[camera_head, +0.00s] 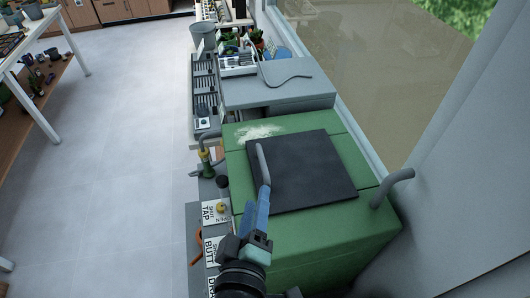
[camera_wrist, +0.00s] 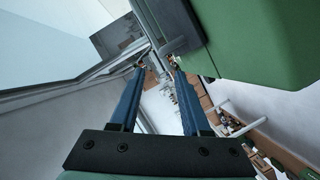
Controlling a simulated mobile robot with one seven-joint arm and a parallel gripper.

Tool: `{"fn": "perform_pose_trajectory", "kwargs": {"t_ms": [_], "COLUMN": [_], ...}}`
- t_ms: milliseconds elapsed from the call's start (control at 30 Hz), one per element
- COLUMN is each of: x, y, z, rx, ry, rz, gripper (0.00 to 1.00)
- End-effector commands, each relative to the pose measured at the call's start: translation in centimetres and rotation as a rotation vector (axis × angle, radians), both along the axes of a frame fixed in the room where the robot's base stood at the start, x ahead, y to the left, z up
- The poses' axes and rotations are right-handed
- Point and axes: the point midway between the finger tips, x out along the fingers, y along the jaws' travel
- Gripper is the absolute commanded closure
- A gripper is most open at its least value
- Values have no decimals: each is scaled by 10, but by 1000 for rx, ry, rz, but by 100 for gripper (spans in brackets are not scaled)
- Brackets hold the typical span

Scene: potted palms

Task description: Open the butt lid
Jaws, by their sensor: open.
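The butt (camera_head: 318,244) is a green box by the window. Its dark square lid (camera_head: 312,175) lies flat on top, shut. A grey bar handle (camera_head: 262,162) stands at the lid's left edge. My gripper (camera_head: 264,192), with blue fingers, is at the near end of this handle. In the wrist view the gripper (camera_wrist: 158,68) is open, with a gap between the fingertips. The dark lid (camera_wrist: 168,18) and green butt (camera_wrist: 265,40) are just beyond the tips.
A grey pipe (camera_head: 393,186) rises at the butt's right, near the window wall. Signs (camera_head: 212,213) and a yellow-green tap fitting (camera_head: 206,160) are on its left. A grey bench (camera_head: 280,92) stands behind. The floor (camera_head: 130,140) at left is clear.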

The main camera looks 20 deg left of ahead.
Motion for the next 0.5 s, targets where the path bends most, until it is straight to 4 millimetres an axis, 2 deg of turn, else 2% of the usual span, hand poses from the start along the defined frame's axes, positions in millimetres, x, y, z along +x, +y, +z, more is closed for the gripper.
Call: {"fn": "perform_pose_trajectory", "kwargs": {"t_ms": [167, 500], "x": [15, 73], "y": [5, 19], "z": [-3, -14], "rx": [-5, -5], "ry": [1, 1], "rz": [3, 0], "gripper": [53, 53]}}
